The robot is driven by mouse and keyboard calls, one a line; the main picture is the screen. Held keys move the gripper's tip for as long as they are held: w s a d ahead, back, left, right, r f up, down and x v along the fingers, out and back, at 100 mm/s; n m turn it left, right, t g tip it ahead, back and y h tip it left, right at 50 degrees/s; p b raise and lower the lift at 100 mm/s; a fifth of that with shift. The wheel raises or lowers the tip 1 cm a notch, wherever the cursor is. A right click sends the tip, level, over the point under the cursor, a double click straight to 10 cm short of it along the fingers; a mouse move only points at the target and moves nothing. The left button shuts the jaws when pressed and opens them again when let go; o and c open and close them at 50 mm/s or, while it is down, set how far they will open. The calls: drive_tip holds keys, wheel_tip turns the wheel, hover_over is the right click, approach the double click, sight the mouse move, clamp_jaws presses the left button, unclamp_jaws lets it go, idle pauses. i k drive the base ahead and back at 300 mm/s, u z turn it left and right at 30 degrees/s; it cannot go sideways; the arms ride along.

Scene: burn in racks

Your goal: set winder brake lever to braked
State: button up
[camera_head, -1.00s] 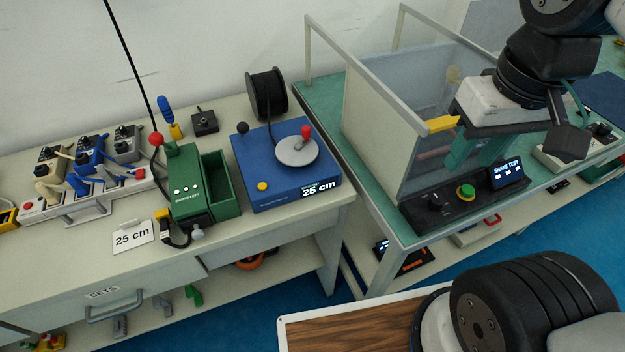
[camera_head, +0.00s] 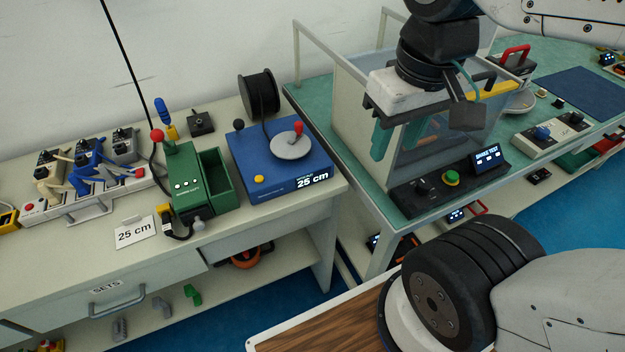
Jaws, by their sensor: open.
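The winder (camera_head: 283,178) is a blue box on the pale bench, with a "25 cm" display on its front right corner. On top it has a grey disc (camera_head: 288,147) with a red knob (camera_head: 299,128), a yellow button (camera_head: 259,179) and a short black-knobbed lever (camera_head: 239,125) at the back left. That lever looks like the brake lever; its position marks are too small to read. My gripper (camera_head: 397,140) points down with its two green fingers apart and empty. It appears in front of the clear-walled shake-test box, right of the winder and apart from it.
A black spool (camera_head: 259,94) stands behind the winder. A green box unit (camera_head: 187,178) with a red-knobbed lever stands close to its left. The shake-test box (camera_head: 350,110) and its control panel (camera_head: 440,188) are on the green bench to the right. A "25 cm" card (camera_head: 134,232) stands at front left.

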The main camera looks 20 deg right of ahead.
sight(238, 124)
drive_tip(key=k, duration=1.3)
drive_tip(key=u, duration=0.55)
drive_tip(key=i, duration=1.55)
drive_tip(key=z, duration=0.55)
